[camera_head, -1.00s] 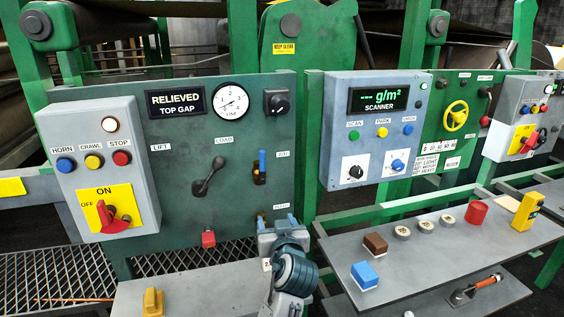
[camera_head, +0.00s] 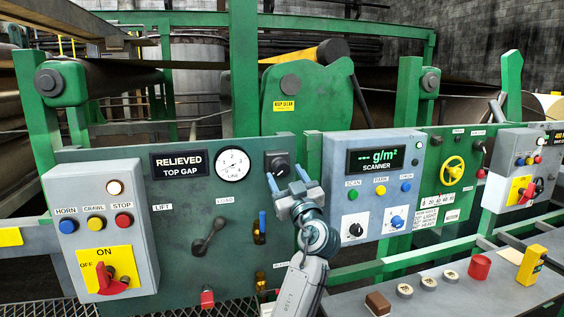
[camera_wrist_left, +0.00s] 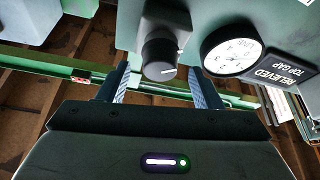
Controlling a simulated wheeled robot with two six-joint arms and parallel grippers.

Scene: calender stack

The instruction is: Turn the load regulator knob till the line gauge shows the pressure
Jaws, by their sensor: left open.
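The black load regulator knob (camera_head: 282,170) sits on a dark square plate at the upper right of the green panel. The round white line gauge (camera_head: 232,164) is just left of it; its reading is too small to tell for sure. My left gripper (camera_head: 286,182) is open just below and in front of the knob. In the left wrist view the knob (camera_wrist_left: 160,58) lies ahead, between the two open fingers (camera_wrist_left: 158,84), with its white mark visible; it does not look gripped. The gauge (camera_wrist_left: 232,50) shows upside down there. My right gripper is not in view.
The display reading RELIEVED TOP GAP (camera_head: 179,164) is left of the gauge. The LOAD lever (camera_head: 208,236) and a blue-handled valve (camera_head: 262,222) are below. The grey scanner box (camera_head: 338,180) stands close to the right of my gripper. A shelf with small items is at lower right.

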